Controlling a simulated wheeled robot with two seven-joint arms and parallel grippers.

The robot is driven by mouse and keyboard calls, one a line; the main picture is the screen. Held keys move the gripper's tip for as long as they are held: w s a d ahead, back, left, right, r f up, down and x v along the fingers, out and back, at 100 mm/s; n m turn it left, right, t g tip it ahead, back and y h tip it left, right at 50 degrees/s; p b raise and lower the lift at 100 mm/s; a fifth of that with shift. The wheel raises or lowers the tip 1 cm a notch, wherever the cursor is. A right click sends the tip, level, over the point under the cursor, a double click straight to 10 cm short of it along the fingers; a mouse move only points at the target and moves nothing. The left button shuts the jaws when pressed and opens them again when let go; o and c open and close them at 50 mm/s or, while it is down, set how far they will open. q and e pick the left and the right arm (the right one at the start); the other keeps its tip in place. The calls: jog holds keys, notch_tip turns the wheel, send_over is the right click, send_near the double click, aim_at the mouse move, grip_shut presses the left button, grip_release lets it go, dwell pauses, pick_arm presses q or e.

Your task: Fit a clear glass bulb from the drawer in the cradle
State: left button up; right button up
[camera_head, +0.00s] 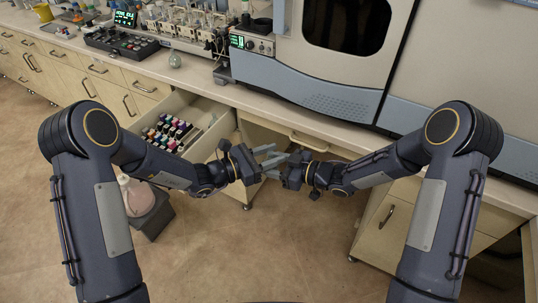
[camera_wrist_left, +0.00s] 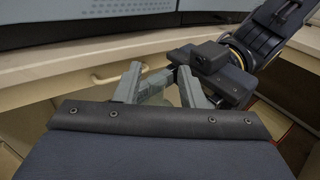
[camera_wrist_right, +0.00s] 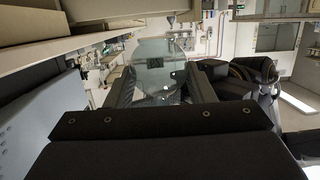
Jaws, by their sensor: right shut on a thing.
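My right gripper (camera_head: 287,168) is shut on a clear glass bulb (camera_wrist_right: 160,68), which shows between its fingers in the right wrist view. In the head view the bulb is too small and see-through to make out. My left gripper (camera_head: 268,160) is open, its fingers (camera_wrist_left: 160,88) spread and pointing at the right gripper, very close to it. I cannot tell whether the left fingers touch the bulb. The open drawer (camera_head: 222,128) is left of the grippers and holds several coloured-cap bottles (camera_head: 168,133). I cannot make out the cradle for certain.
A round greenish glass piece (camera_head: 175,61) stands on the counter (camera_head: 205,83). A control box with a green display (camera_head: 251,41) and the large spectrometer (camera_head: 330,75) stand behind the grippers. A pinkish jug (camera_head: 136,196) is low at the left. The floor in front is clear.

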pick_arm(q)
grip_shut()
pick_arm(e)
jog(key=o, duration=1)
jog(key=shift+o, duration=0.2)
jog(key=shift+d, duration=0.1)
